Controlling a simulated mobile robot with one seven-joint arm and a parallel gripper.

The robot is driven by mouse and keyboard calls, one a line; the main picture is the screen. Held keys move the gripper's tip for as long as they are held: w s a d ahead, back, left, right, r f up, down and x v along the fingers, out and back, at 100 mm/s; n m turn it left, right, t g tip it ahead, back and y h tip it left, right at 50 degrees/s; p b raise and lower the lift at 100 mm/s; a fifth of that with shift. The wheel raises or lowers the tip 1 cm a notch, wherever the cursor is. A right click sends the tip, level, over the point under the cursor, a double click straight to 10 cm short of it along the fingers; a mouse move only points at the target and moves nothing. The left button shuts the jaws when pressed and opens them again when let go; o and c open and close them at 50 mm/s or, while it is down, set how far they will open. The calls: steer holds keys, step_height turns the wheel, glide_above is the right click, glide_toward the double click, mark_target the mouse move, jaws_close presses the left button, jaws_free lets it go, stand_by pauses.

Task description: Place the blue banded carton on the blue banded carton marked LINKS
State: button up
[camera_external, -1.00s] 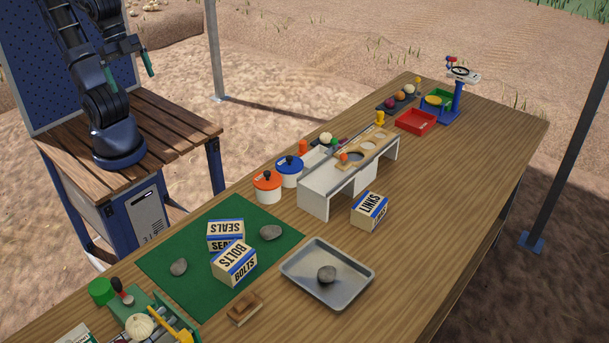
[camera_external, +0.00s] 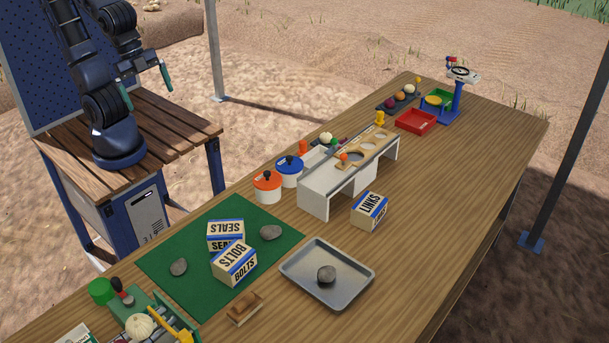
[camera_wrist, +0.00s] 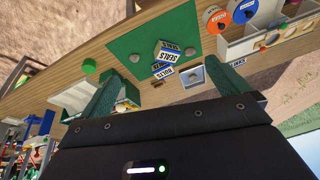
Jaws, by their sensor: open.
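The blue banded carton marked LINKS (camera_external: 369,211) stands alone on the bench, right of the green mat, near the white stand. Two more blue banded cartons are on the mat: one marked SEALS (camera_external: 226,231) and one marked BOLTS (camera_external: 234,263), close in front of it and partly hiding it. The wrist view also shows SEALS (camera_wrist: 176,53), BOLTS (camera_wrist: 163,71) and LINKS (camera_wrist: 237,63). My gripper (camera_external: 146,86) is open and empty, in the air over the wooden side table, well away from all the cartons. Its teal fingers frame the wrist view (camera_wrist: 163,90).
Stones lie on the green mat (camera_external: 190,235). A grey metal tray (camera_external: 300,285) with a stone is in front of LINKS. A white stand (camera_external: 318,196) and two lidded pots (camera_external: 267,187) are behind it. A wooden brush-like block (camera_external: 244,309) lies near BOLTS. Bench right of LINKS is clear.

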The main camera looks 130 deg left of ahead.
steer(key=w+f+m+g, duration=0.1)
steer(key=w+f+m, duration=0.3)
steer(key=w+f, duration=0.85)
steer(key=m+h, duration=0.2)
steer(key=m, duration=0.1)
glide_toward(225, 227)
steer(key=shift+w+f+g, duration=0.35)
steer(key=shift+f+g, duration=0.05)
steer(key=shift+f, duration=0.15)
steer(key=shift+w+f+h, duration=0.2)
steer(key=shift+f+h, duration=0.1)
steer(key=shift+f, duration=0.1)
steer(key=shift+x, duration=5.3)
steer(key=shift+c, duration=0.4)
steer(key=c, duration=0.9)
